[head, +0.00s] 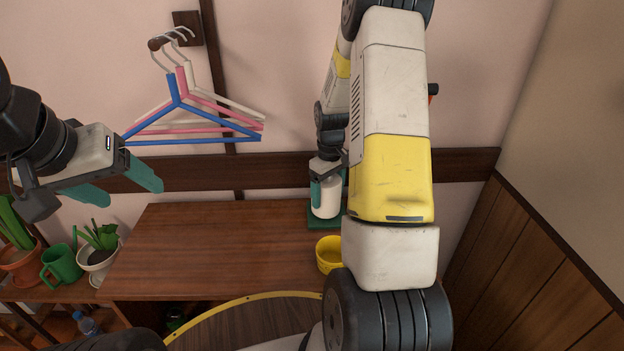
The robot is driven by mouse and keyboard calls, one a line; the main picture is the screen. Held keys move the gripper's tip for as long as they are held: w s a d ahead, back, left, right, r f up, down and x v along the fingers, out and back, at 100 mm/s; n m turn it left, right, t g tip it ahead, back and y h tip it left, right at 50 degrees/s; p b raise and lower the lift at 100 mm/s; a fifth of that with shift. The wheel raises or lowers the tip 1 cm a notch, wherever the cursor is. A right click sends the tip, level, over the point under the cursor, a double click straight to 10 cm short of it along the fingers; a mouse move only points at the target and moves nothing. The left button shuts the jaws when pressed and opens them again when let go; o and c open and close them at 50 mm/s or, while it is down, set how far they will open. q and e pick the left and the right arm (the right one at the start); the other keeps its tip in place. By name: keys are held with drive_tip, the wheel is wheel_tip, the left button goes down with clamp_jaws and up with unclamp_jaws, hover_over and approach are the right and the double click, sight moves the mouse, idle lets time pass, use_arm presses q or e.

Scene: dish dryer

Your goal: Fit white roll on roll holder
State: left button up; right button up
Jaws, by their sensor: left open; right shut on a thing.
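The white roll (328,204) is upright at the back right of the wooden table, partly behind my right arm. My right gripper (328,188) is shut on it from above, with one green finger showing on its left side. The green base of the roll holder (315,224) shows directly below the roll. The holder's post is hidden, so I cannot tell whether the roll is around it or whether it touches the base. My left gripper (122,184) is open and empty at the left, in front of the wall.
A yellow cup (329,255) stands in front of the holder, partly behind my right arm. Blue, pink and white hangers (180,105) hang on the wall. The table's middle (215,240) is clear.

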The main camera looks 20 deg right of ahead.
drive_tip(key=shift+f, duration=0.5)
drive_tip(key=o, duration=1.5)
drive_tip(key=shift+r, duration=3.9)
drive_tip(key=shift+r, duration=0.15)
drive_tip(key=shift+m+t, duration=0.4)
drive_tip(key=shift+t, duration=0.3)
drive_tip(key=s+a+r, duration=0.1)
drive_tip(key=r, duration=0.1)
drive_tip(key=a+r, duration=0.1)
drive_tip(key=r, duration=0.1)
drive_tip(key=s+a+r, duration=0.1)
drive_tip(key=r, duration=0.2)
drive_tip(key=shift+s+r, duration=0.1)
drive_tip(key=shift+s, duration=0.2)
drive_tip(key=s+a+r+m+t, duration=0.1)
drive_tip(key=s+a+r, duration=0.2)
drive_tip(key=s, duration=0.3)
drive_tip(key=s+a+r+m+t+y, duration=0.1)
drive_tip(key=s+a+r+t, duration=0.1)
drive_tip(key=s+r, duration=0.4)
drive_tip(key=s+a+r+m+t+y, duration=0.1)
drive_tip(key=s+a+r, duration=0.3)
drive_tip(key=s, duration=0.4)
drive_tip(key=shift+a+r+m+t, duration=0.25)
drive_tip(key=shift+a+m+t, duration=0.05)
drive_tip(key=shift+a+t, duration=0.15)
